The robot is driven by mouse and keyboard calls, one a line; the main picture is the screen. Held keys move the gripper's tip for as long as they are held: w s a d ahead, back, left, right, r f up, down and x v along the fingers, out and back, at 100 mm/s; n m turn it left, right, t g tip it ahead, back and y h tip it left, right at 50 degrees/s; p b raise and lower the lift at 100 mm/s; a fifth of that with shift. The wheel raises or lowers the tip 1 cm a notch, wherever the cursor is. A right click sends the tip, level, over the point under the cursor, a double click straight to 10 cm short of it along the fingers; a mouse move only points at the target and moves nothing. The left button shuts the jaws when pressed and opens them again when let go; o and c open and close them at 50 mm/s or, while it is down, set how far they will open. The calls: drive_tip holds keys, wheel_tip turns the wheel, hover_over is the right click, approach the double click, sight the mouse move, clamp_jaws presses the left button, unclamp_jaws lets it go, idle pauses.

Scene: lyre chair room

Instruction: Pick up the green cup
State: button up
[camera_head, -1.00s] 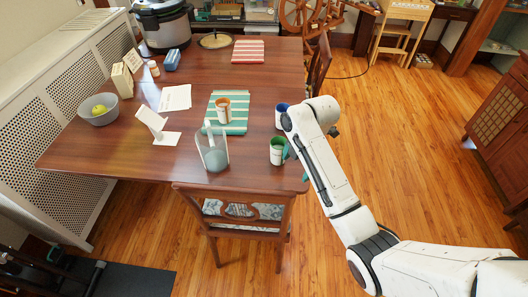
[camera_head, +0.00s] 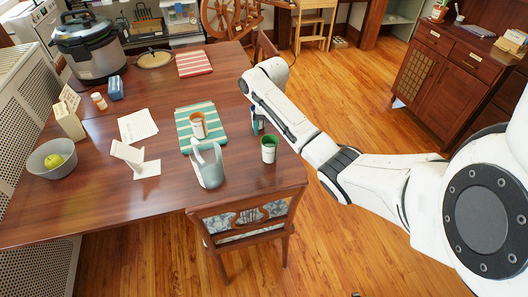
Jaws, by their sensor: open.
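The green cup (camera_head: 269,150), white outside and green inside, stands upright near the right front edge of the wooden table (camera_head: 120,205). My gripper (camera_head: 254,109) is mostly hidden behind my arm. Only a small teal part of it shows, beyond the green cup and apart from it, by a partly hidden blue cup (camera_head: 258,124). It is open, and I see nothing held in it.
An orange cup (camera_head: 198,125) stands on a green striped mat (camera_head: 184,129). A chair (camera_head: 245,222) is tucked at the front edge. Open floor lies to the right.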

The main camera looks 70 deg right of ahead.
sight(269, 142)
drive_tip(key=shift+w+f+p, duration=0.2)
drive_tip(key=shift+f+p, duration=0.15)
drive_tip(key=shift+f, duration=3.8)
drive_tip(key=shift+d, duration=0.1)
drive_tip(key=c, duration=1.2)
drive_tip(key=shift+o, duration=0.2)
